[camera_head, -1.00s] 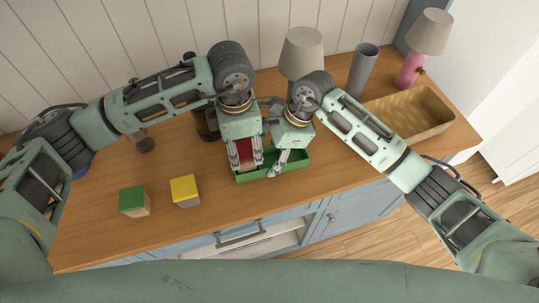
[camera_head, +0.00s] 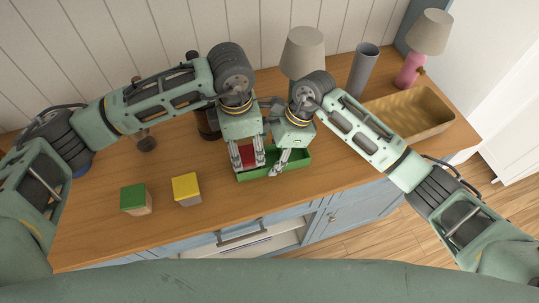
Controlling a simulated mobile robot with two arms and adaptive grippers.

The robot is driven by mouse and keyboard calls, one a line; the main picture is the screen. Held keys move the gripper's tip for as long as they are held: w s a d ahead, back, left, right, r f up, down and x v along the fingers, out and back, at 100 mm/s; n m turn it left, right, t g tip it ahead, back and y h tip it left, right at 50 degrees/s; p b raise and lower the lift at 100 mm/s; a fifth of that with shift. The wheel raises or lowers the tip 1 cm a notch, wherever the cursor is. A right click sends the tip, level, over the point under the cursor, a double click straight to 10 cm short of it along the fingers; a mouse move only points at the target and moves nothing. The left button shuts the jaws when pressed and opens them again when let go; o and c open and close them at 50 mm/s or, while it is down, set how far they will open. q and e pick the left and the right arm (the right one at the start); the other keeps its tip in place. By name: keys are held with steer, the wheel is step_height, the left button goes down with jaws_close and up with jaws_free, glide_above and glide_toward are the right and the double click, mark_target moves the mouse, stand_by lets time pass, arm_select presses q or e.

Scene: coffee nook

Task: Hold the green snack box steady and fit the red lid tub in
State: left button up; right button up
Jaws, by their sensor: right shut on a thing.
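The green snack box (camera_head: 304,155) sits on the wooden counter near its front edge, partly hidden behind my grippers. My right gripper (camera_head: 279,169) points down at the box and is shut on its green wall, right of the red tub. The red lid tub (camera_head: 246,155) shows as a red patch between the fingers of my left gripper (camera_head: 248,168), at the left end of the box. Those fingers stand on both sides of the tub; whether they press on it cannot be told. The tub's lower part and how deep it sits are hidden.
A green-topped block (camera_head: 134,197) and a yellow-topped block (camera_head: 186,189) stand at the left front. A tan basket (camera_head: 412,112), a grey cylinder (camera_head: 363,70), a pink lamp (camera_head: 411,70) and a pale-shaded lamp (camera_head: 302,52) stand behind and right. The front counter middle is clear.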

arm_select(q)
steer(key=shift+o, duration=0.6)
steer(key=shift+s+a+f, duration=0.15)
steer(key=shift+s+f, duration=0.05)
steer(key=shift+f, duration=0.35)
steer(key=shift+s+a+f, duration=0.15)
steer(key=shift+f, duration=0.35)
arm_select(e)
steer(key=shift+s+a+r, duration=0.2)
steer(key=shift+s+a, duration=0.15)
steer(key=shift+a, duration=0.05)
arm_select(q)
steer(key=shift+r, duration=0.35)
steer(key=r, duration=0.2)
steer(key=d+r, duration=0.1)
steer(key=r, duration=0.1)
steer(key=shift+w, duration=0.4)
arm_select(e)
steer(key=shift+w+d+f, duration=0.15)
steer(key=shift+w+d, duration=0.2)
steer(key=shift+d, duration=0.1)
steer(key=shift+a, duration=0.1)
steer(key=o, duration=1.3)
steer(key=shift+w, duration=0.1)
arm_select(q)
step_height(320, 180, up, 7)
